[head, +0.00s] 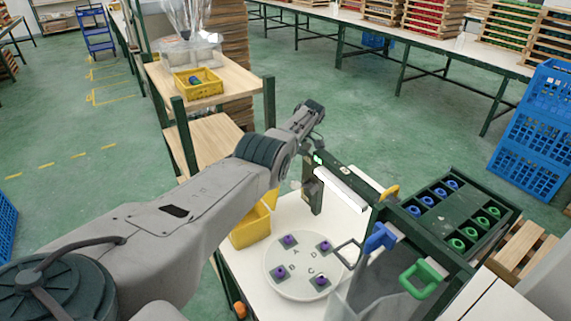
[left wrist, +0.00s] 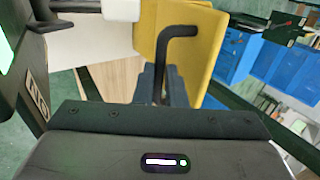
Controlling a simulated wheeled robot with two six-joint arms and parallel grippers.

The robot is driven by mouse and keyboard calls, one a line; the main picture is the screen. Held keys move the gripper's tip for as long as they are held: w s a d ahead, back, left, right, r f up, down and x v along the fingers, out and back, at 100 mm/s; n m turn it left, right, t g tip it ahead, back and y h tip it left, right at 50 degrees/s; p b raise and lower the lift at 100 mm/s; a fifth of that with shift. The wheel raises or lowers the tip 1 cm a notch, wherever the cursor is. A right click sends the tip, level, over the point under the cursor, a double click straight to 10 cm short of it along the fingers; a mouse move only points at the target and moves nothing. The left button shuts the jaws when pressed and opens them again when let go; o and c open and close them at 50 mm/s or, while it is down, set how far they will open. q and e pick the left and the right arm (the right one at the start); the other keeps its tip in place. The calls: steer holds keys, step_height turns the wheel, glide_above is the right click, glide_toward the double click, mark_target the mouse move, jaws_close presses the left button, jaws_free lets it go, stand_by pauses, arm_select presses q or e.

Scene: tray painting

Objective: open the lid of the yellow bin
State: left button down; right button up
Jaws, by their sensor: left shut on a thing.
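The yellow bin (head: 250,229) stands on the white worktop, partly hidden behind my left arm in the head view. A yellow piece (head: 271,198) rises above it; I cannot tell how far its lid is open. In the left wrist view a broad yellow panel (left wrist: 208,50) fills the upper middle, with a dark bent handle (left wrist: 180,31) in front of it. My left gripper (left wrist: 164,78) is shut on the handle's lower part, between its two grey fingers. In the head view the left fingertips are hidden by the arm. My right gripper is not in view.
A round white tray (head: 301,262) with several purple-knobbed pieces lies right of the bin. A dark rack (head: 448,213) with blue and green rings, a blue handle (head: 380,238) and a green handle (head: 424,278) are further right. A wooden shelf (head: 212,140) stands behind.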

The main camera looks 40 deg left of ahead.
arm_select(q)
steer(key=shift+s+f, duration=0.4)
steer(key=shift+f, duration=0.1)
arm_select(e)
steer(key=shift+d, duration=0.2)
arm_select(q)
steer(key=c, duration=1.6)
jaws_free()
steer(key=shift+o, duration=0.6)
steer(key=shift+a, duration=0.1)
steer(key=shift+w+a, duration=0.1)
steer(key=shift+w, duration=0.05)
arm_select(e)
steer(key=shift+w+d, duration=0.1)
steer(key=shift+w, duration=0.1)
arm_select(q)
steer(key=shift+r, duration=0.25)
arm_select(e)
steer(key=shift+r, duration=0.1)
